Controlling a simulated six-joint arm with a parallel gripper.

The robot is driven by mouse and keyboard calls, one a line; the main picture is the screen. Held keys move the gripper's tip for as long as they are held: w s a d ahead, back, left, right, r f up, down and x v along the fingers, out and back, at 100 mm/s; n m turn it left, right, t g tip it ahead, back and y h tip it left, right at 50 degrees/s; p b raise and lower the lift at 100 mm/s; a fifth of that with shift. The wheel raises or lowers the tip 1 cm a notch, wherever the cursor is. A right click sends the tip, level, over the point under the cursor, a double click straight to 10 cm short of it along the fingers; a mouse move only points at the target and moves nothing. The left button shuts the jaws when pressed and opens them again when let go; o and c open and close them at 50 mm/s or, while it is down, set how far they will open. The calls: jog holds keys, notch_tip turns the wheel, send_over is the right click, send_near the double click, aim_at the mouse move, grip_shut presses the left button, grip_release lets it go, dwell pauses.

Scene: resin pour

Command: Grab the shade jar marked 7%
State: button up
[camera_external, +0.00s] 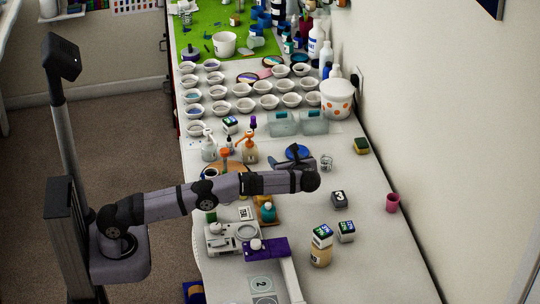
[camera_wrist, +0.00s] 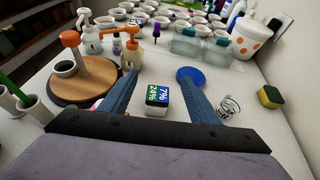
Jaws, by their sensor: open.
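A small jar (camera_wrist: 157,100) with a dark top face, a green label reading 24% and a blue label reading 7%, stands on the white table in the wrist view. My gripper (camera_wrist: 158,76) is open, with one blue finger on the left of the jar and one on the right. The jar lies between them in the picture; I cannot tell whether they touch it. In the external view my gripper (camera_external: 293,163) is low over the table beside the blue disc, and my arm seems to hide this jar.
A blue disc (camera_wrist: 191,75) lies just behind the jar. A clear glass (camera_wrist: 229,106) and a yellow-green sponge (camera_wrist: 270,97) are to the right. A round wooden board (camera_wrist: 85,82) and an amber pump bottle (camera_wrist: 131,52) are left. Similar blue-and-green-topped jars (camera_external: 346,231) stand elsewhere.

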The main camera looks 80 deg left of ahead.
notch_tip(320, 180, down, 5)
jog(key=shift+f, duration=0.1)
jog(key=shift+r+p+x, duration=0.2)
jog(key=shift+p+x, duration=0.4)
jog(key=shift+x, duration=1.1)
jog(key=shift+p+x, duration=0.6)
jog(key=shift+x, duration=1.45)
jog(key=shift+w, duration=0.1)
jog(key=c, duration=1.2)
jog(key=shift+r, duration=0.1)
